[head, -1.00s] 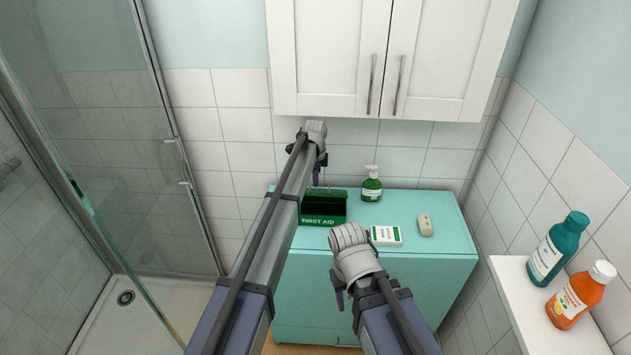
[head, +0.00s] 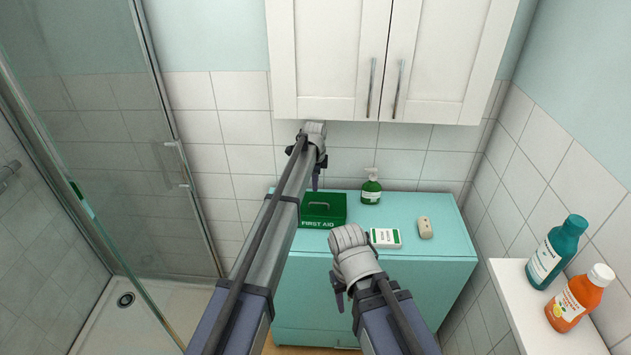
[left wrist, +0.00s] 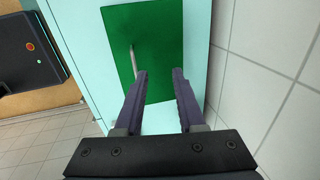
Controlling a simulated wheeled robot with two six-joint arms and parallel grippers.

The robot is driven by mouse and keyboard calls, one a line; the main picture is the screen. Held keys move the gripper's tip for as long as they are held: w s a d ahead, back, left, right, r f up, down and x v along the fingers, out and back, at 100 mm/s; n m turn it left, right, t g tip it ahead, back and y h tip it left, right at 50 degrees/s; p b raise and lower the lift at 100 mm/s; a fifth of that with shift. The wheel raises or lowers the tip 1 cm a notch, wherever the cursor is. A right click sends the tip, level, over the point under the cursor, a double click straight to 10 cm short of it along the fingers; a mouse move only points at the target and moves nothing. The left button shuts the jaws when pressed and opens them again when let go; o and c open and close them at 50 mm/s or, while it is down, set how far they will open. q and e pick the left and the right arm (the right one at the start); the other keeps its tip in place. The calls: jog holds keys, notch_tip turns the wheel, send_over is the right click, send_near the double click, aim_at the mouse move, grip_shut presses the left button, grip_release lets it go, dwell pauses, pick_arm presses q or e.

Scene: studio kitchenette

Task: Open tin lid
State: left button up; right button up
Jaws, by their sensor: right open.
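The green FIRST AID tin (head: 323,210) stands on the teal cabinet top, below the wall cupboard. Its lid lies flat and looks closed, with a thin handle on top. In the left wrist view the lid (left wrist: 160,28) is a plain green rectangle with a pale handle bar (left wrist: 132,62). My left gripper (head: 316,184) is above the back of the tin. In the wrist view its two fingers (left wrist: 160,75) are apart with nothing between them; the handle lies just left of the left fingertip. My right gripper (head: 339,292) is open and empty in front of the cabinet.
On the teal cabinet (head: 440,245) are a green soap bottle (head: 371,191), a white-and-green box (head: 385,237) and a beige object (head: 425,227). Teal (head: 555,255) and orange (head: 577,303) bottles stand on the right ledge. A glass shower screen (head: 120,150) is at left.

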notch_tip(320, 180, up, 7)
jog(key=p, duration=0.6)
jog(key=shift+p, duration=0.3)
